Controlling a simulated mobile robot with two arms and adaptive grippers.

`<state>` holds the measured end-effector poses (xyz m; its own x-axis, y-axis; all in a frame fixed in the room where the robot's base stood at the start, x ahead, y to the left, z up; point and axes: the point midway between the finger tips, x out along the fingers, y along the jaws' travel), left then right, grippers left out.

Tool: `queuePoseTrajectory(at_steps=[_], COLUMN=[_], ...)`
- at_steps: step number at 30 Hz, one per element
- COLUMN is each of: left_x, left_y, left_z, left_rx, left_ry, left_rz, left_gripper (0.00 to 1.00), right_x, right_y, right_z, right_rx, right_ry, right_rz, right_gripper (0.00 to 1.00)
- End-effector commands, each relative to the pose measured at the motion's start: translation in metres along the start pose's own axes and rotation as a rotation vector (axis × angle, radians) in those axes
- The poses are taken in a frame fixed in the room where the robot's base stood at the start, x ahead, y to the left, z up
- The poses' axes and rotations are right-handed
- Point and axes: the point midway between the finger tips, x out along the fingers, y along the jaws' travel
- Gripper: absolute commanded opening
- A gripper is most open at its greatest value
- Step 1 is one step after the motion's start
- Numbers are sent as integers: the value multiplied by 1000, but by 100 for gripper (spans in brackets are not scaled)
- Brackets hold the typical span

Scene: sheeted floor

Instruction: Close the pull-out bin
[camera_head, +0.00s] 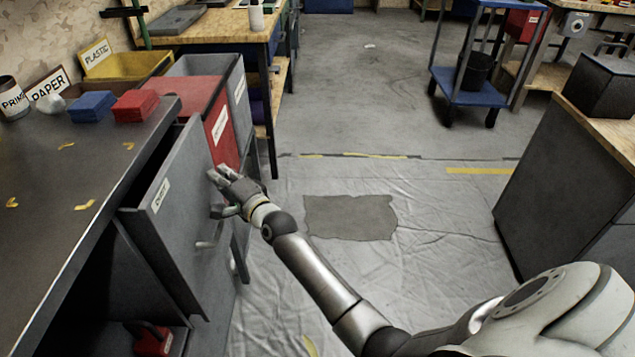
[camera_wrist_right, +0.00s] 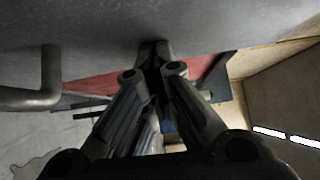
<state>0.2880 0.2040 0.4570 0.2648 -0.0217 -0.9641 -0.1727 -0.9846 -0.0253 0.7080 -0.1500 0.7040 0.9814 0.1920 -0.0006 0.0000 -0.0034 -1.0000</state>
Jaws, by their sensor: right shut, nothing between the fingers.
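The pull-out bin (camera_head: 180,222) is a grey front panel with a small white label and a bar handle (camera_head: 211,234), under the dark counter at the left. It stands partly out, with a dark gap between its top edge and the counter. My right gripper (camera_head: 216,177) is shut and empty at the panel's outer face, near its upper far corner and beyond the handle. In the right wrist view the fingertips (camera_wrist_right: 153,74) are at or very close to the grey face, with the handle (camera_wrist_right: 32,98) at the left. Contact is unclear. My left gripper is out of view.
Red (camera_head: 198,105) and grey (camera_head: 237,95) labelled bins stand just beyond the panel. The counter (camera_head: 62,185) holds blue and red stacks at its back. A grey cabinet (camera_head: 562,185) stands at the right. The sheeted floor between is clear except for a flat dark patch (camera_head: 350,217).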

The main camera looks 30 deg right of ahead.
Motion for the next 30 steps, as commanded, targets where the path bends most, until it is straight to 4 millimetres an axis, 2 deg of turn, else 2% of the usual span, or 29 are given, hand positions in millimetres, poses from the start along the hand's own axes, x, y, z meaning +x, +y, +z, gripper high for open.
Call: queuePoseTrajectory(at_steps=[3,10,30], left_x=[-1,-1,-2], left_y=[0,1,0], left_z=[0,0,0], left_rx=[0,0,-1], left_ry=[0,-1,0], left_rz=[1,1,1], left_gripper=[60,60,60], right_x=[17,35,39], right_y=[0,0,-2], right_z=[13,29,35], right_rx=[3,1,1], right_ry=[0,2,-3], right_rz=[0,-1,-2], right_gripper=[0,0,0])
